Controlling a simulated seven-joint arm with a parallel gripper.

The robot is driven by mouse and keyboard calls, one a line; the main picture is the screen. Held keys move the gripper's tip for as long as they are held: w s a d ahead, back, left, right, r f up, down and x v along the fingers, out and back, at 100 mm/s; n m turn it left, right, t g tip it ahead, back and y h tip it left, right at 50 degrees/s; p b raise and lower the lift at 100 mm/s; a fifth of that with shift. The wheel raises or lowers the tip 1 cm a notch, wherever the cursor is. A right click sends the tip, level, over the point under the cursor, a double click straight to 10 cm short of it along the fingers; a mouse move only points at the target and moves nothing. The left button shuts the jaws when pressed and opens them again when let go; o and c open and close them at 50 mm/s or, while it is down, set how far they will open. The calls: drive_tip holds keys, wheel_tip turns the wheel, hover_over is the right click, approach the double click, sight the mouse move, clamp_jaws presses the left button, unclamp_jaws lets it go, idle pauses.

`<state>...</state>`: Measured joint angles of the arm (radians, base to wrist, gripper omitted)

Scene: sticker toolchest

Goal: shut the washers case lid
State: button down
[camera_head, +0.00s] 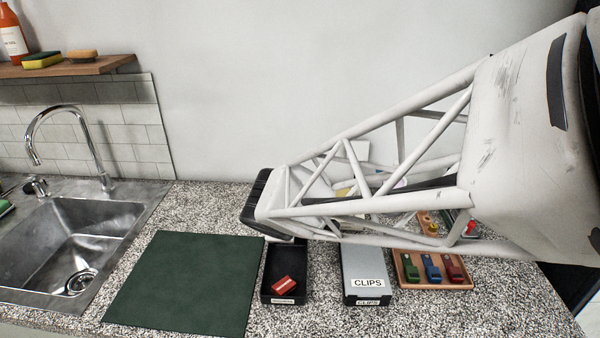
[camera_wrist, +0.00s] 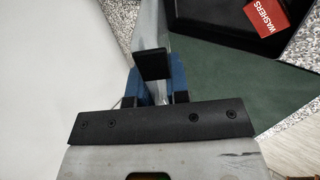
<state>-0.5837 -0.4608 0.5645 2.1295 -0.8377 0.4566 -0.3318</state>
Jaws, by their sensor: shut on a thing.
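The washers case (camera_head: 270,288) is a black open tray on the counter in the head view, with a red block (camera_head: 289,284) inside. In the wrist view, part of the black case (camera_wrist: 228,22) shows at upper right, with the red block marked WASHERS (camera_wrist: 276,17) in it. My gripper (camera_wrist: 154,66) has blue fingers with a black tip, shut on a thin grey plate (camera_wrist: 153,22) seen nearly edge-on, which looks like the case's raised lid. In the head view my arm hides the fingers and the lid.
A closed grey CLIPS case (camera_head: 367,268) stands right of the washers case. Further right is a wooden holder (camera_head: 432,284) with green, blue and red pieces. A dark green mat (camera_head: 185,285) lies clear at left, beside the sink (camera_head: 75,240). A wooden shelf (camera_head: 75,66) hangs above.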

drive_tip(key=shift+t, duration=0.6)
drive_tip(key=s+f, duration=0.2)
drive_tip(key=f, duration=0.1)
drive_tip(key=s+f, duration=0.2)
drive_tip(key=f, duration=0.1)
drive_tip(key=s+f, duration=0.2)
drive_tip(key=f, duration=0.1)
drive_tip(key=shift+s+d+f, duration=0.1)
drive_tip(key=shift+s+d, duration=0.05)
drive_tip(key=shift+s, duration=0.05)
drive_tip(key=c, duration=1.8)
unclamp_jaws()
drive_tip(key=shift+s+f, duration=0.2)
drive_tip(key=shift+f, duration=0.8)
drive_tip(key=shift+c, duration=0.2)
drive_tip(key=shift+f, duration=0.1)
drive_tip(key=o, duration=0.7)
drive_tip(key=shift+o, duration=0.2)
drive_tip(key=shift+s, duration=0.1)
drive_tip(key=v, duration=0.8)
drive_tip(key=shift+r, duration=0.25)
